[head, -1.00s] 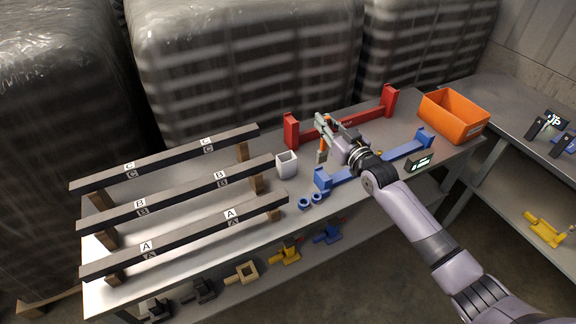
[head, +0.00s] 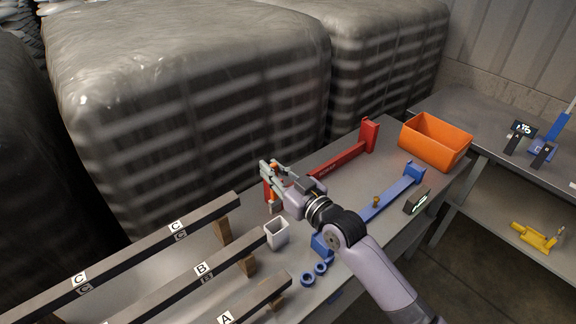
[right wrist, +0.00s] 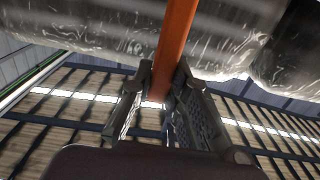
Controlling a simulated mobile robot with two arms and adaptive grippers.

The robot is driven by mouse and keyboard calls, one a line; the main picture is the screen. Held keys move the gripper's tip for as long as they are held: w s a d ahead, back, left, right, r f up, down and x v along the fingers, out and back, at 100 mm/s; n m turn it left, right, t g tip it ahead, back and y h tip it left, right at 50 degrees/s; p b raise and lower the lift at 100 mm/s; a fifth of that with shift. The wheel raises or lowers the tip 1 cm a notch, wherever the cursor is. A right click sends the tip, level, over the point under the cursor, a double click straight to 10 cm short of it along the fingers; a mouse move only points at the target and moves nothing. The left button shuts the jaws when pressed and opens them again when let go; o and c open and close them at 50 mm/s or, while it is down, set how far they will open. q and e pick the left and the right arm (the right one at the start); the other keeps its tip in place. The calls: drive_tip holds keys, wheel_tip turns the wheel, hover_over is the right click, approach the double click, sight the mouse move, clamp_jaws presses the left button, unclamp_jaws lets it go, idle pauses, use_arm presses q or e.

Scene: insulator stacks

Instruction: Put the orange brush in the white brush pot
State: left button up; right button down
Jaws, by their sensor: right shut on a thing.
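My right gripper (head: 272,172) is shut on the orange brush and holds it up over the table. In the right wrist view the brush's orange handle (right wrist: 176,40) stands between the two fingers (right wrist: 160,100). The white brush pot (head: 277,234) stands on the table just below and in front of the brush end in the picture. The brush appears outside the pot. My left gripper is not in view.
A red stand (head: 340,160) lies behind the gripper, its left post partly hidden. A blue stand (head: 390,201) and blue rings (head: 308,280) are to the right of the pot. Black lettered rails (head: 150,252) are left. An orange bin (head: 436,142) stands far right.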

sight(276, 203)
drive_tip(key=shift+s+d+f+b, duration=0.1)
drive_tip(key=shift+s+f+b, duration=0.25)
drive_tip(key=shift+f+b, duration=0.15)
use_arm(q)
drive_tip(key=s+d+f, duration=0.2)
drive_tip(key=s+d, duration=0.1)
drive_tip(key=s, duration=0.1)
use_arm(e)
wheel_tip(276, 203, down, 5)
drive_tip(key=b, duration=0.4)
drive_tip(key=shift+w, duration=0.1)
drive_tip(key=shift+f+b, duration=1.95)
drive_tip(key=shift+f, duration=0.45)
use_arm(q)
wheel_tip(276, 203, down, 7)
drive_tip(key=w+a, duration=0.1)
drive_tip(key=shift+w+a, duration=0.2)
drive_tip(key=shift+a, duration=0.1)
use_arm(e)
drive_tip(key=c, duration=1.5)
unclamp_jaws()
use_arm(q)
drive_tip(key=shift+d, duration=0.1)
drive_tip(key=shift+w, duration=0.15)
